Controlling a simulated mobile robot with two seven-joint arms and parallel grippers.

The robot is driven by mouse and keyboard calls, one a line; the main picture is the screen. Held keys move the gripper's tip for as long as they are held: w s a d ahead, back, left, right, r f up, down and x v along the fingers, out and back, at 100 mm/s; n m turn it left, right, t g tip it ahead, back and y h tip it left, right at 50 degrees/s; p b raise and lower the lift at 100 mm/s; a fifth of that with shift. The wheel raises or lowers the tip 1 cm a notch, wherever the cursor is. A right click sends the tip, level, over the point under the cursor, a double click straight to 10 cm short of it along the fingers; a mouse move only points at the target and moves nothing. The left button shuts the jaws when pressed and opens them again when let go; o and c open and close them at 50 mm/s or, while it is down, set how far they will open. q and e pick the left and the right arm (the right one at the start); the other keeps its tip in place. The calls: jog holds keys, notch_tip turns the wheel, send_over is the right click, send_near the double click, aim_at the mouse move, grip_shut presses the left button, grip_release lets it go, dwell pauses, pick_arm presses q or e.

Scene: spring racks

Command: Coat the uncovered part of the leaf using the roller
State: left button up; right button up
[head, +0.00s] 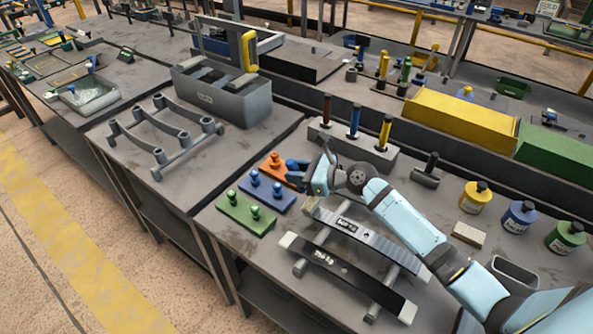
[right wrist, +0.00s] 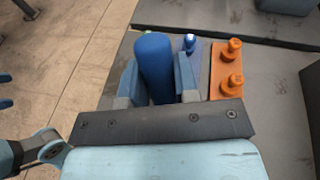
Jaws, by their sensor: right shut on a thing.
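Two leaf springs lie across a rod stand on the near table. The rear leaf (head: 378,239) is grey with a dark, labelled stretch; the front leaf (head: 340,273) is mostly dark with pale ends. A dark roller (head: 426,177) stands on the table, handle up, right of my right gripper (head: 299,172). That gripper is above the orange plate, left of the rear leaf. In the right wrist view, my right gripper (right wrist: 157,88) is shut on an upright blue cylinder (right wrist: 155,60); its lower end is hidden.
Green (head: 246,213), blue (head: 267,192) and orange (head: 273,161) knobbed plates lie below my right gripper. A grey block (head: 350,146) holds three coloured handles behind it. Yellow (head: 474,198), blue (head: 518,217) and green (head: 565,237) bottles and a pale block (head: 468,235) stand at right.

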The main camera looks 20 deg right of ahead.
jog(key=shift+f, duration=0.45)
jog(key=shift+s+r, duration=0.1)
jog(key=shift+s+d+r+p, duration=0.25)
jog(key=shift+s+d+p, duration=0.1)
jog(key=shift+s+p, duration=0.1)
jog(key=shift+s+d, duration=0.2)
jog(key=shift+s, duration=0.2)
jog(key=shift+d+p+x, duration=0.2)
jog(key=shift+p+x, duration=0.2)
jog(key=shift+x, duration=0.75)
jog(key=shift+p+v, duration=0.6)
jog(key=shift+v, duration=0.4)
jog(key=shift+x, duration=1.1)
jog(key=shift+p+v, duration=0.65)
jog(key=shift+v, duration=0.45)
jog(key=shift+a, duration=0.1)
